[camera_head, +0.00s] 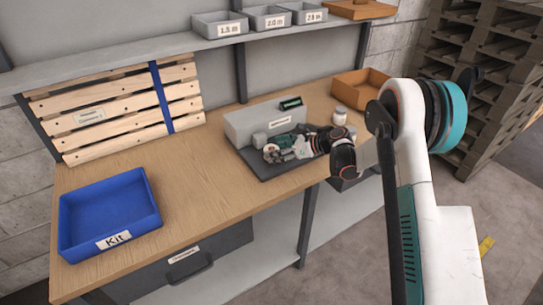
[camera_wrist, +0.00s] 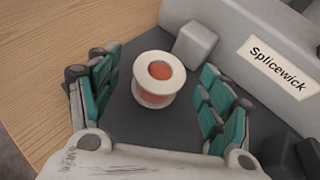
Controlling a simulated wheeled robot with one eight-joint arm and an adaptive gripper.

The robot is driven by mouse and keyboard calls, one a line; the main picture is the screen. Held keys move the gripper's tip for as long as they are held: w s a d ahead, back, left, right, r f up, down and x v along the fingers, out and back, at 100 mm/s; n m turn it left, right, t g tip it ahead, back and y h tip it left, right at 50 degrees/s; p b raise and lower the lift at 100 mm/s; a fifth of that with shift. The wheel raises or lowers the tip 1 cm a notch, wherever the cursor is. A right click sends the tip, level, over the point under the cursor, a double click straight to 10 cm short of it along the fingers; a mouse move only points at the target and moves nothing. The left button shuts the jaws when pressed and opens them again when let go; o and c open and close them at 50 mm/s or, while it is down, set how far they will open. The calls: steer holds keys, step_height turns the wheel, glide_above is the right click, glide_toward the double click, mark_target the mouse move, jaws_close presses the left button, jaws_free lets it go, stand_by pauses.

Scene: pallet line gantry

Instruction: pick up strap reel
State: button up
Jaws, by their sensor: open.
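The strap reel (camera_wrist: 158,78) is a small white-flanged spool with an orange-red core. It stands upright on a dark grey base plate (camera_wrist: 120,118) and shows in the wrist view between my fingers. In the head view the reel (camera_head: 271,151) is small and partly covered by my gripper (camera_head: 284,147). My gripper (camera_wrist: 158,86) is open, with teal-padded fingers on the left and right of the reel. Gaps show between the reel and both fingers, so it is not held.
A grey housing (camera_wrist: 230,45) labelled "Splicewick" and a small grey block (camera_wrist: 195,44) stand close behind the reel. A blue Kit tray (camera_head: 108,212) lies on the bench's left. A white jar (camera_head: 339,116) and an orange-brown bin (camera_head: 361,84) stand at the right.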

steer(key=x, duration=0.3)
steer(key=shift+d+b, duration=0.1)
steer(key=shift+b, duration=0.25)
steer(key=c, duration=1.3)
steer(key=shift+r, duration=0.1)
